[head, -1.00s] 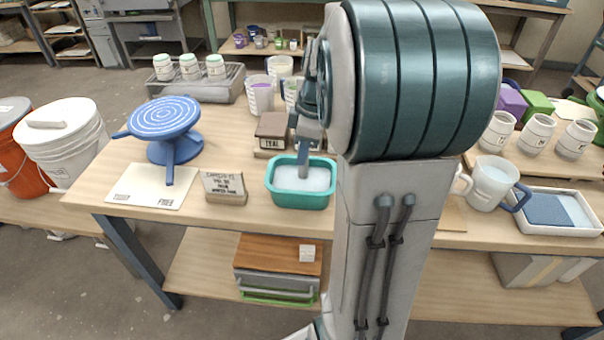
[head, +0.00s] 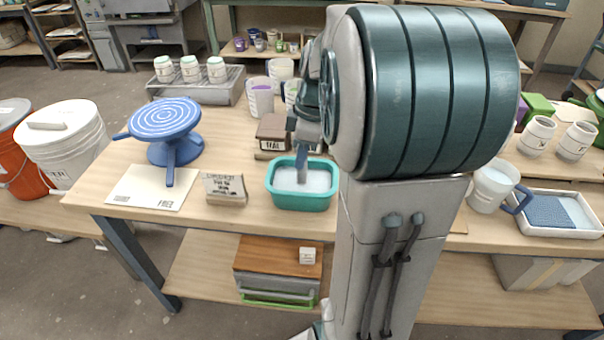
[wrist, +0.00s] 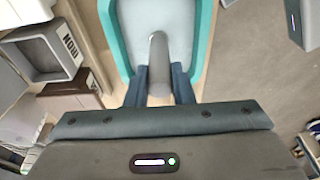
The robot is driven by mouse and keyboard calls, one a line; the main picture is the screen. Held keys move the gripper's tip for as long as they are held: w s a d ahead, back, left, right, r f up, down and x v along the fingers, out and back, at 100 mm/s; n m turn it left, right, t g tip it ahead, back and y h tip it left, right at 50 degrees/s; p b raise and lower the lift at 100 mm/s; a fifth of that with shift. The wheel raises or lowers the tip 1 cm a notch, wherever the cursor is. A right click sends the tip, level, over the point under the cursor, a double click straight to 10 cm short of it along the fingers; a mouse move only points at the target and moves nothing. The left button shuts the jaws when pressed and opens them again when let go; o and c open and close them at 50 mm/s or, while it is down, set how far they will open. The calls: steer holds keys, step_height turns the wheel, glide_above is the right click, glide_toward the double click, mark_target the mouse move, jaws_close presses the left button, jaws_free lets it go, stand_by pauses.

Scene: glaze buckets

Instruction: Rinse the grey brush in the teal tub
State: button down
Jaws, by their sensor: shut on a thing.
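The teal tub (head: 302,203) stands near the table's front edge, with pale cloudy water inside. It also shows at the top of the wrist view (wrist: 202,45). My gripper (wrist: 158,84) is shut on the grey brush (wrist: 158,55), which lies between its two dark blue fingers and points into the tub. In the head view my gripper (head: 304,152) is over the tub, with its lower end inside the rim's outline. The brush's lower end is at or in the water; I cannot tell how deep. My arm hides part of the gripper.
A brown labelled box (head: 272,132) stands behind the tub. A lettered sign block (head: 224,188) and a blue banding wheel (head: 166,125) stand to the left. A mug (head: 492,186) and a white tray (head: 560,232) are right of my arm.

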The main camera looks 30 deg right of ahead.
steer(key=shift+r+p, duration=2.15)
steer(key=shift+r, duration=1)
steer(key=shift+r+p, duration=1.85)
steer(key=shift+r, duration=0.7)
